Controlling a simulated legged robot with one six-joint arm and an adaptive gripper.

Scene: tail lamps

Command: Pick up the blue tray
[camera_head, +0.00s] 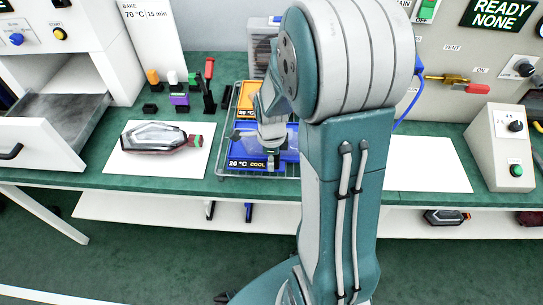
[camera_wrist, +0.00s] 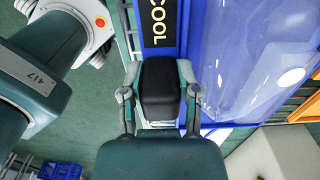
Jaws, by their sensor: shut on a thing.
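The blue tray (camera_head: 236,150) with a "20 °C COOL" label is at the wire rack on the green bench in the head view. It fills the upper right of the wrist view (camera_wrist: 206,60), where a clear, glossy shape lies over its blue floor. My gripper (camera_head: 272,163) is over the tray's front edge beside the label. In the wrist view my gripper (camera_wrist: 160,82) has its two fingers shut on a black block at the tray's labelled edge, which looks like its handle. I cannot tell whether the tray is clear of the rack.
An orange tray (camera_head: 247,97) is behind the blue one on the wire rack (camera_head: 225,134). A lamp (camera_head: 160,137) lies on a white mat (camera_head: 116,160) at left, with small coloured parts behind. A bare white mat (camera_head: 430,165) and a control box (camera_head: 500,150) are at right.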

